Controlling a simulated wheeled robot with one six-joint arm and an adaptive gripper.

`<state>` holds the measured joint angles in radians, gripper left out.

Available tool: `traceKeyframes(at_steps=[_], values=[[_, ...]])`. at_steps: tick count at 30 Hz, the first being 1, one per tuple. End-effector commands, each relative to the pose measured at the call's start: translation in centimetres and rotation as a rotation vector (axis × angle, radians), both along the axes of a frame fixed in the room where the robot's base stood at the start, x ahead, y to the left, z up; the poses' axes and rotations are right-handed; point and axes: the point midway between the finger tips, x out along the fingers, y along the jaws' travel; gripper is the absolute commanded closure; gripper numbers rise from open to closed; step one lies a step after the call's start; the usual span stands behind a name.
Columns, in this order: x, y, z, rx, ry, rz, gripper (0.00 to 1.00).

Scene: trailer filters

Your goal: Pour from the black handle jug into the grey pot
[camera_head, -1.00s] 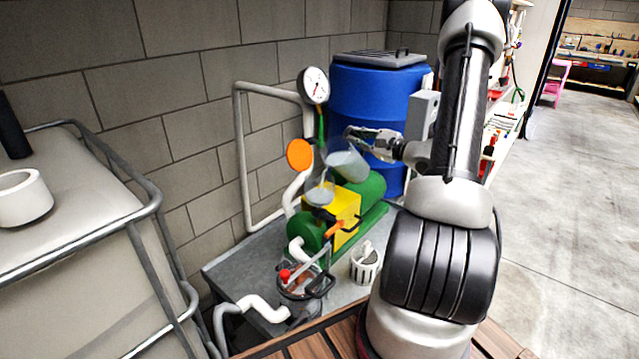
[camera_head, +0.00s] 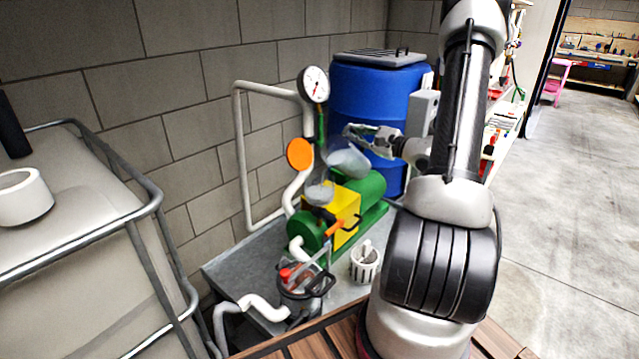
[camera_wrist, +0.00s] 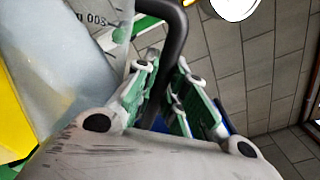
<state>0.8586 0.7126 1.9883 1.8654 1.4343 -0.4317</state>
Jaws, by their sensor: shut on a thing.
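The jug (camera_head: 347,159) is clear and greyish, and hangs tilted with its mouth to the left above the green and yellow pump. Its black handle (camera_wrist: 177,35) runs between the fingers of my gripper (camera_wrist: 160,95) in the wrist view, which is shut on it. The jug's side (camera_wrist: 85,60) fills the left of that view. In the head view my gripper (camera_head: 366,134) is at the jug's upper right. A grey pot (camera_head: 319,193) sits on top of the pump, just below and left of the jug's mouth. I cannot make out any liquid stream.
The pump (camera_head: 346,208) stands on a grey metal bench (camera_head: 243,270). A pressure gauge (camera_head: 314,84) and orange disc (camera_head: 300,153) are close left of the jug. A blue barrel (camera_head: 365,105) is behind. A white slotted basket (camera_head: 364,266) and a red-knobbed vessel (camera_head: 298,287) stand in front.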

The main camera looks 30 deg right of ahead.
Motion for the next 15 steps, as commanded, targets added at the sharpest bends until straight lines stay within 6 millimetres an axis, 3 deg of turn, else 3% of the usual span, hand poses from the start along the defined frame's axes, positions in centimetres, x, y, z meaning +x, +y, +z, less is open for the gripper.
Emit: traceKeyframes(at_steps=[15], values=[[-0.05, 0.14, 0.48, -0.024, -0.012, -0.001, 1.0]])
